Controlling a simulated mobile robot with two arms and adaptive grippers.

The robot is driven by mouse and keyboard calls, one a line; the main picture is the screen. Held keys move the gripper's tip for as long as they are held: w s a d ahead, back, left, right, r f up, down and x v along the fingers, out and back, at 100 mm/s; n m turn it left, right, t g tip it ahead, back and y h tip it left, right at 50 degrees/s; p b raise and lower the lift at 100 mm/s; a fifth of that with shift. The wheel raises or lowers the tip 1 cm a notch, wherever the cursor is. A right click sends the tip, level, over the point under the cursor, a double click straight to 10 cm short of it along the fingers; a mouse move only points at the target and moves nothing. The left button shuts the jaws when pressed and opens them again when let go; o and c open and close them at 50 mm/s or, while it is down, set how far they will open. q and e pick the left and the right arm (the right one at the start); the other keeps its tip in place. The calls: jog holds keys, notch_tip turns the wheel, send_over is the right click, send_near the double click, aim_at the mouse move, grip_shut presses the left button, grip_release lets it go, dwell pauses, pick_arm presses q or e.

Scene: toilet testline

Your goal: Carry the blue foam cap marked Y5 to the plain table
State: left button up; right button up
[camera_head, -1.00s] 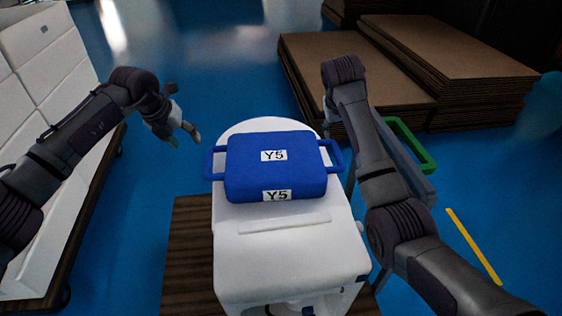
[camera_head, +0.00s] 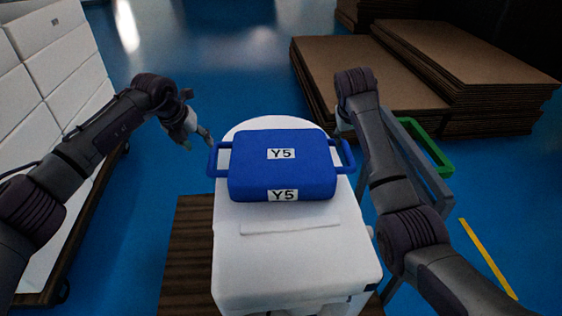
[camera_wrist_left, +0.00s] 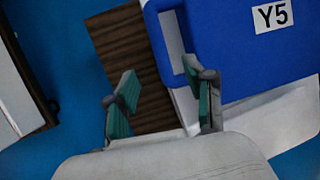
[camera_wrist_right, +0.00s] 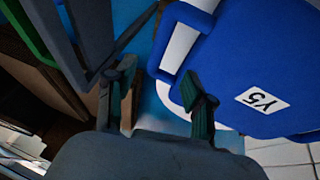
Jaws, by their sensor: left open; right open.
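The blue foam cap (camera_head: 283,172) marked Y5 lies on top of the white toilet (camera_head: 290,258), with a loop handle on each side. My left gripper (camera_head: 198,143) is open and empty just left of the cap's left handle (camera_head: 219,159). In the left wrist view the open fingers (camera_wrist_left: 163,105) are beside that handle (camera_wrist_left: 172,42), apart from it. My right gripper (camera_head: 343,128) is mostly hidden behind its own arm, near the right handle (camera_head: 347,157). In the right wrist view its fingers (camera_wrist_right: 160,98) are open, with one close to the cap (camera_wrist_right: 258,70); contact cannot be told.
Stacked brown boards (camera_head: 370,75) stand at the back right. A grey frame with a green handle (camera_head: 430,150) is right of my right arm. White boxes (camera_head: 50,70) on a wooden pallet stand at the left. A dark wooden platform (camera_head: 187,255) is under the toilet.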

aim_at(211, 158)
pick_arm(q)
jog(key=x, duration=1.1)
jog(key=shift+f, duration=0.2)
pick_arm(e)
jog(key=x, duration=1.1)
jog(key=shift+w+d+f, duration=0.1)
jog(key=shift+f, duration=0.05)
pick_arm(q)
grip_shut()
pick_arm(e)
grip_shut()
